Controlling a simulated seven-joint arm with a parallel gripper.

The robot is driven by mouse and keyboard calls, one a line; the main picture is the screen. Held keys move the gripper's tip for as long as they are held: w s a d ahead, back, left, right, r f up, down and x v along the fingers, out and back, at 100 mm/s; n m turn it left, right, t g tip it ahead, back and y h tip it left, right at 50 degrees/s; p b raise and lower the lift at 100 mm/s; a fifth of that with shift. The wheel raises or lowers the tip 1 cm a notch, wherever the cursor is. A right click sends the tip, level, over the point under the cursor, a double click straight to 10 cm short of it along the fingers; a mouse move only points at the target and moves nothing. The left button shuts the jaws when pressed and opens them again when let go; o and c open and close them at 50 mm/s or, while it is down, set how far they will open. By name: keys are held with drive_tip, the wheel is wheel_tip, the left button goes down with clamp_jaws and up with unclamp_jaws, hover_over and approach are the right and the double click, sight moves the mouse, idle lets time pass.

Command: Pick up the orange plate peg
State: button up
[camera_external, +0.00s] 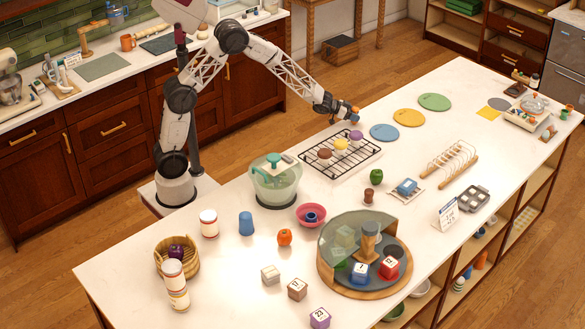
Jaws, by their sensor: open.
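I cannot make out a piece that is clearly the orange plate peg. A small orange patch (355,109) shows right at the tip of my gripper (352,115); I cannot tell whether it is a peg or part of the gripper. My gripper is open, low over the white island's back edge, left of the blue disc (384,133). A yellow-orange disc (409,117) and a green disc (434,102) lie flat in a row beyond it. The fingers are too small to see clearly.
A black wire rack (318,164) with small cakes stands just in front of my gripper. A wooden plate rack (452,165) is to the right. A green-lidded bowl (275,182) and a domed round tray (404,282) stand nearer. The countertop around the discs is clear.

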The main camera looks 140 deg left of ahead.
drive_tip(key=shift+c, duration=0.5)
drive_tip(key=c, duration=0.9)
drive_tip(key=shift+r, duration=0.15)
drive_tip(key=shift+r, duration=4.85)
